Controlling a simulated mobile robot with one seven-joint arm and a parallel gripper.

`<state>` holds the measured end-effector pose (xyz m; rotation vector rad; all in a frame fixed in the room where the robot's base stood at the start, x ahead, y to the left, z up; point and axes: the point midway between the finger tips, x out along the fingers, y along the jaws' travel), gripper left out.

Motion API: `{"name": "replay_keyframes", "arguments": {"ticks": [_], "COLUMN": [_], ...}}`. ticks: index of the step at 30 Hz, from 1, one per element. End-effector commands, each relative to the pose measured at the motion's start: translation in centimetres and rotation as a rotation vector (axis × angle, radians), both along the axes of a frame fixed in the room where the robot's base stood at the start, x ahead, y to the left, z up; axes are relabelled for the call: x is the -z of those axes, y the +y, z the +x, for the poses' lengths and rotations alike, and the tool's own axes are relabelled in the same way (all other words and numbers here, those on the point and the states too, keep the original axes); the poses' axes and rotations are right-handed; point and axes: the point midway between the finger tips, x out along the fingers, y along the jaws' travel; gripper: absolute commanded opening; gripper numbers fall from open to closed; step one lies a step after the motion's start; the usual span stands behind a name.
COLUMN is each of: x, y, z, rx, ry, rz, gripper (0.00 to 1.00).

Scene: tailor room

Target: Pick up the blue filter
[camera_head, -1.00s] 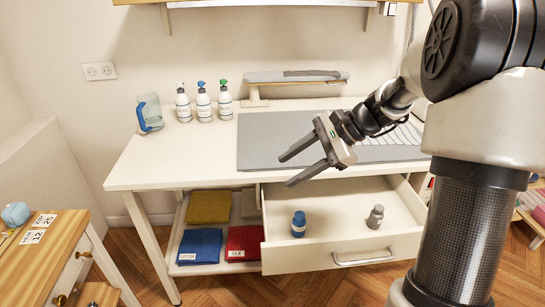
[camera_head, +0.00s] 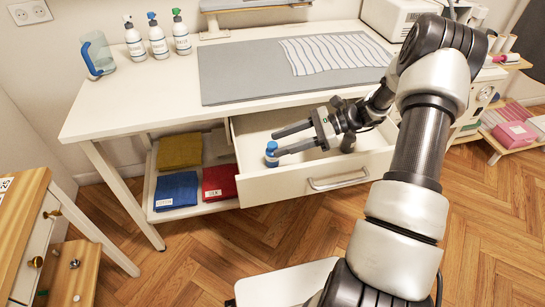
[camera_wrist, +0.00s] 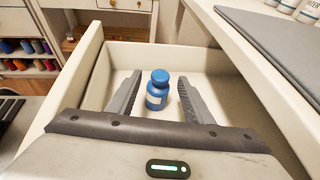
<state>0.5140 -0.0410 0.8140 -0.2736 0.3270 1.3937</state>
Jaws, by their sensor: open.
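The blue filter (camera_head: 271,153) is a small blue bottle-shaped piece with a pale label. It stands upright inside the open white drawer (camera_head: 300,183). In the wrist view the blue filter (camera_wrist: 158,90) sits between the two fingers of my gripper (camera_wrist: 156,92), with a gap on each side. In the head view my gripper (camera_head: 274,144) is low at the drawer, its fingers pointing left toward the filter. My gripper is open and holds nothing.
The drawer walls are close around. The white table (camera_head: 150,100) is above, with a grey mat (camera_head: 240,75). Folded cloths (camera_head: 177,190) lie on the shelf to the left.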

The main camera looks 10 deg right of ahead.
Motion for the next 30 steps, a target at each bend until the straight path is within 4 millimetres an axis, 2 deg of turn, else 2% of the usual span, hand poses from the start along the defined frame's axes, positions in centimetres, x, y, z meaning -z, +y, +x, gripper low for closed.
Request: {"name": "replay_keyframes", "arguments": {"ticks": [4,13,23,26,30], "x": [0.7,2.6,2.9,2.9,2.8], "y": [1.4,6.1,6.8,6.8,6.8], "z": [0.2,0.9,1.1,1.1,1.1], "rx": [-0.004,-0.002,0.000,0.000,0.000], "ry": [-0.001,0.000,-0.001,-0.001,-0.001], "rz": [0.001,0.001,-0.001,-0.001,-0.001], "gripper": [0.46,0.46,0.46,0.33,0.09]}}
